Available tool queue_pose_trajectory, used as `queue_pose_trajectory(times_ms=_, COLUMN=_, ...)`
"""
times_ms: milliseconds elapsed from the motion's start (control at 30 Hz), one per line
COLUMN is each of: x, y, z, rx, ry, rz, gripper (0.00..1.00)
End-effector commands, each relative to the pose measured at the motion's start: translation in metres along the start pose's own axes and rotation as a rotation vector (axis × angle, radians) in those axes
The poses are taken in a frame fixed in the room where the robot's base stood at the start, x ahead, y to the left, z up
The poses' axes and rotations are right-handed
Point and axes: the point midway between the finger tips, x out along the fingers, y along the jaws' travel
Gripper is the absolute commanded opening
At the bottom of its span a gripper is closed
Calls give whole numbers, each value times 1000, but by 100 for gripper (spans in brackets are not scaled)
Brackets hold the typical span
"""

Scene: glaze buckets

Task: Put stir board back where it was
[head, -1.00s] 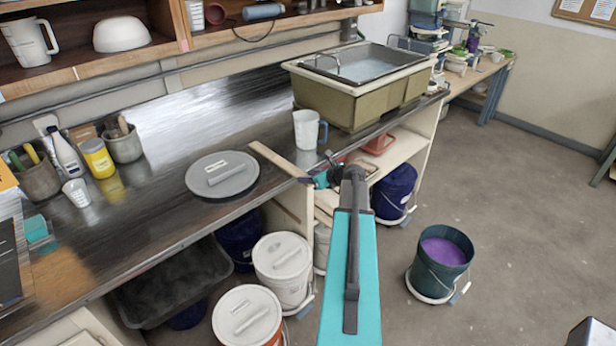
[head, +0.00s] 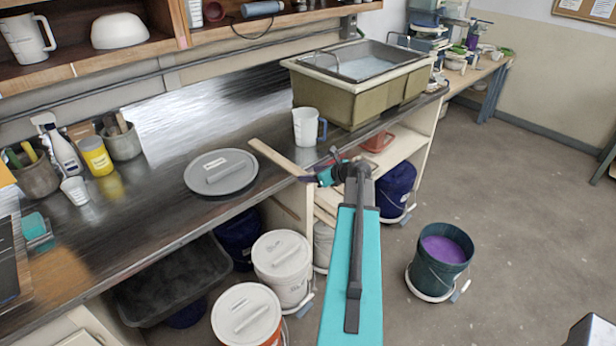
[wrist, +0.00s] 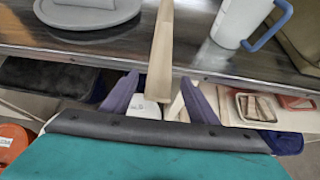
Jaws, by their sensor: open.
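The stir board (head: 278,157) is a pale wooden slat lying on the metal counter, its near end at or just past the front edge. It shows in the wrist view (wrist: 161,52), running away from me between the grey lid and the white jug. My gripper (head: 318,178) is at the counter's front edge by the board's near end. In the wrist view its two purple fingers (wrist: 150,97) stand apart, one on each side of the board's end. I cannot tell whether either finger touches the board.
A grey lid (head: 221,186) lies left of the board, and a white jug with a blue handle (head: 305,127) stands right of it. A sink tub (head: 345,97) stands behind. White-lidded buckets (head: 282,257) are below the counter. An open bucket of purple glaze (head: 441,252) stands on the floor.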

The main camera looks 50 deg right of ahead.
Motion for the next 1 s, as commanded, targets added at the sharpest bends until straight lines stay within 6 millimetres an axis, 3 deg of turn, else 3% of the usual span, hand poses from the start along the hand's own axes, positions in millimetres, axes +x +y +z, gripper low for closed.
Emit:
queue_pose_trajectory(times_ms=500, x=-77, y=0, z=-2, rx=0, ry=-1, rz=-2, gripper=54)
queue_pose_trajectory(times_ms=700, x=-92, y=0, z=-1, rx=0, ry=0, rz=-1, gripper=54)
queue_pose_trajectory(times_ms=1000, x=-94, y=0, z=0, rx=1, ry=0, rz=0, gripper=54)
